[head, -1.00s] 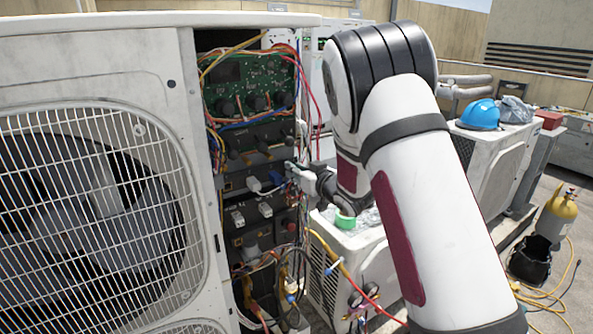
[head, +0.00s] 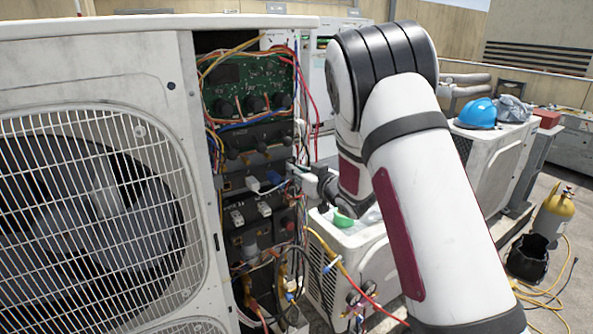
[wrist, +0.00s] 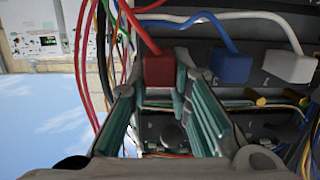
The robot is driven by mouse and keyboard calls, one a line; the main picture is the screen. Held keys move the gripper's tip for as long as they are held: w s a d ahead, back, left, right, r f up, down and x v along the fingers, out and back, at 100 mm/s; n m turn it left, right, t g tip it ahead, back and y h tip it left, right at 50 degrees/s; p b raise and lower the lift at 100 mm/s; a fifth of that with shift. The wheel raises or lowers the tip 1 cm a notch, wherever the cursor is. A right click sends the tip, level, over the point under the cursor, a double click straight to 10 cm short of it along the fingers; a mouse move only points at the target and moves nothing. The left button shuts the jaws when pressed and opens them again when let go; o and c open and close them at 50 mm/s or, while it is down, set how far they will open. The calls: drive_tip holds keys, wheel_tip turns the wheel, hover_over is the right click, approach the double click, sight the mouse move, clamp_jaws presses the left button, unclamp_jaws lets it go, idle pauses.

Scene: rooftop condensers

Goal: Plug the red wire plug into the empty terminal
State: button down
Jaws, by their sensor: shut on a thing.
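The red wire plug (wrist: 158,71) sits between the fingertips of my gripper (wrist: 158,85) in the wrist view, with its red wire rising from it. My gripper is shut on it, the teal finger pads to either side. The blue plug (wrist: 230,66) and white plug (wrist: 288,66) stand in a row to its right. In the head view my gripper (head: 301,172) is at the right edge of the open panel, beside the blue plug (head: 275,177) and white plug (head: 253,184). The red plug is hidden there. I cannot tell whether it touches a terminal.
The condenser (head: 188,90) frames the open panel on the left. Loose wires (wrist: 88,60) hang close to my gripper's left side. A green circuit board (head: 250,87) is above, and pale plugs (head: 238,218) are below. Another unit (head: 350,240) stands behind my arm.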

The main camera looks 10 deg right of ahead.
drive_tip(key=shift+p+v, duration=0.45)
drive_tip(key=shift+v, duration=0.45)
drive_tip(key=shift+s+d+f, duration=0.15)
drive_tip(key=shift+s, duration=0.15)
drive_tip(key=shift+s, duration=0.1)
drive_tip(key=p+v, duration=0.1)
drive_tip(key=v, duration=0.1)
drive_tip(key=p+v, duration=0.1)
drive_tip(key=shift+s+d+f+p, duration=0.1)
drive_tip(key=shift+s+f+p, duration=0.2)
drive_tip(key=shift+s, duration=0.1)
idle(0.3)
idle(0.4)
